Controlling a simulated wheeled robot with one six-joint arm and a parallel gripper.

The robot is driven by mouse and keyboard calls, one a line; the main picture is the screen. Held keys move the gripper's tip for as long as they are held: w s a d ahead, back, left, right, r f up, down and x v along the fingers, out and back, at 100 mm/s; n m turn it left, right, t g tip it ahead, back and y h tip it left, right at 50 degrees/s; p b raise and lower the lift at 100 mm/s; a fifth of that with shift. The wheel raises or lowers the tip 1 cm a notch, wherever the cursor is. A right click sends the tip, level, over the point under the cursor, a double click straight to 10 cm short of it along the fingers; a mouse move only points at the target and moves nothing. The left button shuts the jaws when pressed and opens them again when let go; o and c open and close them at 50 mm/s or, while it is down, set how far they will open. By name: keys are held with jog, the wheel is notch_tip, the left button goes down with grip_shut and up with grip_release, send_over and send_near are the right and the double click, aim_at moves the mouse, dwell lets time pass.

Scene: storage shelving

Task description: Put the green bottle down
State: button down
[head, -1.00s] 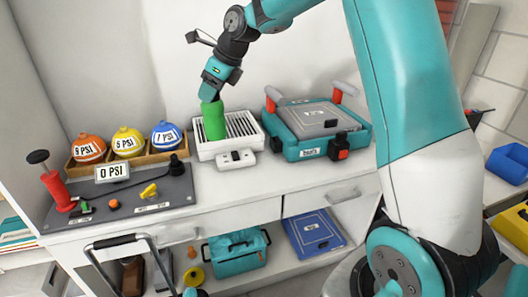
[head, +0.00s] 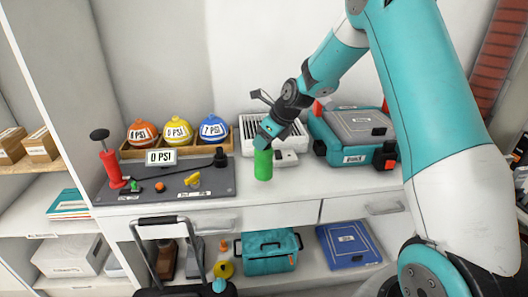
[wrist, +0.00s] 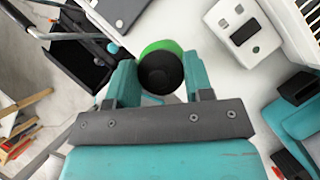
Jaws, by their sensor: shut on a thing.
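The green bottle (head: 263,165) is upright at the front part of the white counter (head: 330,180), just right of the dark grey pump board. I cannot tell whether its base touches the counter. My gripper (head: 266,143) is shut on its top from above.
A white slatted tray (head: 262,125) and a teal case (head: 350,145) stand behind and to the right. The grey board (head: 150,187) with a red pump (head: 111,165) lies left. Three coloured balls sit in a wooden holder (head: 140,152).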

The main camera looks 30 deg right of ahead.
aim_at(265, 151)
jog(key=shift+f, duration=2.05)
jog(key=c, duration=0.5)
grip_release()
